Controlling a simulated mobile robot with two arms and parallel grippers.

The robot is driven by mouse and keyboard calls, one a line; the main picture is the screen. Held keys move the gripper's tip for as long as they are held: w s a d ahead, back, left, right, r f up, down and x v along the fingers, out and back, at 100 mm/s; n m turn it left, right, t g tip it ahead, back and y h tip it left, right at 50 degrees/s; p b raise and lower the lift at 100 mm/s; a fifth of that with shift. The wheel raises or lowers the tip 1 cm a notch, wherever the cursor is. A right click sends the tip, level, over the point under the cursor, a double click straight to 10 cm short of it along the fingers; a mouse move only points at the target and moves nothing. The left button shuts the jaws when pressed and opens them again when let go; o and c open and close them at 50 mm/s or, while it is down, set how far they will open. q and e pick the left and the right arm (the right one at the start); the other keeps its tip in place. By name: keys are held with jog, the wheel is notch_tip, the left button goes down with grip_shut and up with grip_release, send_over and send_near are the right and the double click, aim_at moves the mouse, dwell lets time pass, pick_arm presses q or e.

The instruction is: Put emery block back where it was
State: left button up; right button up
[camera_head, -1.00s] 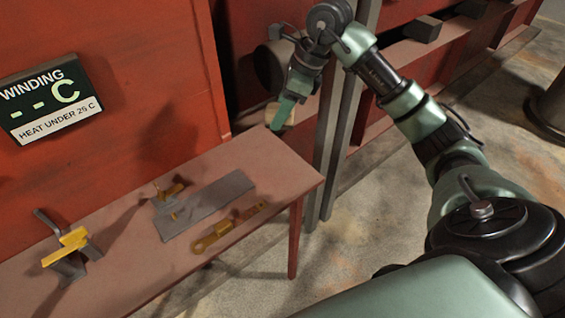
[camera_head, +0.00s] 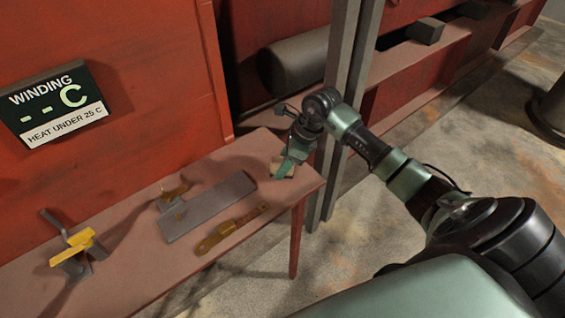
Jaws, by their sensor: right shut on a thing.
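The emery block (camera_head: 287,173) is a small tan block at the right end of the red-brown bench. My right gripper (camera_head: 284,169) is shut on it, with its green fingers pointing down and partly hiding it. The block is at or just above the bench top (camera_head: 250,160); I cannot tell whether it touches. My left gripper is not in view.
A grey flat plate (camera_head: 208,206) lies mid-bench, with a yellow-handled tool (camera_head: 175,192) at its left end. A yellow tool (camera_head: 229,230) lies in front. A yellow and grey clamp-like thing (camera_head: 75,250) stands at left. Grey posts (camera_head: 345,90) rise behind the bench's right end.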

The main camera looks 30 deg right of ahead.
jog(key=shift+f, duration=0.25)
jog(key=o, duration=1.3)
jog(key=shift+r, duration=0.1)
jog(key=shift+r, duration=0.1)
jog(key=shift+r, duration=0.25)
jog(key=b+v, duration=0.1)
jog(key=v, duration=1)
jog(key=shift+s+r, duration=0.2)
jog(key=shift+r, duration=0.1)
jog(key=shift+d, duration=0.1)
